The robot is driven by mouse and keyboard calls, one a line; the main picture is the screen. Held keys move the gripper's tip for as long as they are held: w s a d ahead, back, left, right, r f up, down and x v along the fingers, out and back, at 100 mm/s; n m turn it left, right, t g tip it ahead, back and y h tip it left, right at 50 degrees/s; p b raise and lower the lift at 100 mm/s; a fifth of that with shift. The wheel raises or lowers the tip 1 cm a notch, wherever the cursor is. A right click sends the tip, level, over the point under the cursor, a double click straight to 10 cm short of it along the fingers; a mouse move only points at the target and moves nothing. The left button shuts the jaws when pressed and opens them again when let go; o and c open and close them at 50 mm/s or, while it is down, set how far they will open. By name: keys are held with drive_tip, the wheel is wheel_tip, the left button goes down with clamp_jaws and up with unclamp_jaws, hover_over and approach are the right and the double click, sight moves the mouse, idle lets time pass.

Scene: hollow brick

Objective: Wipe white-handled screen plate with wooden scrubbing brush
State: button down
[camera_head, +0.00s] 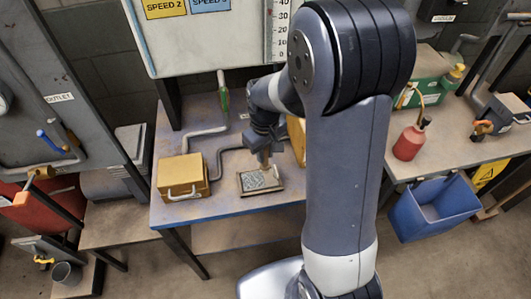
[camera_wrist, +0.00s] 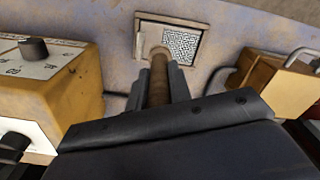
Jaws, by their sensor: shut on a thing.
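The screen plate (camera_head: 258,181) lies flat on the blue-edged table, a pale frame around a grey speckled mesh. In the wrist view the plate (camera_wrist: 181,43) is ahead of my gripper, and a pale handle seems to show at its left side. My gripper (camera_head: 264,158) is above the plate's far part, pointing down.
A yellow box with a pale handle (camera_head: 183,176) stands left of the plate. A yellow unit with a black knob (camera_wrist: 45,75) is at the left in the wrist view. Grey pipes (camera_head: 207,132) run behind. Bare tabletop (camera_head: 215,207) lies in front.

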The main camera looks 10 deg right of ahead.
drive_tip(key=shift+r+p, duration=0.75)
drive_tip(key=shift+r, duration=0.55)
drive_tip(key=shift+w+f, duration=0.1)
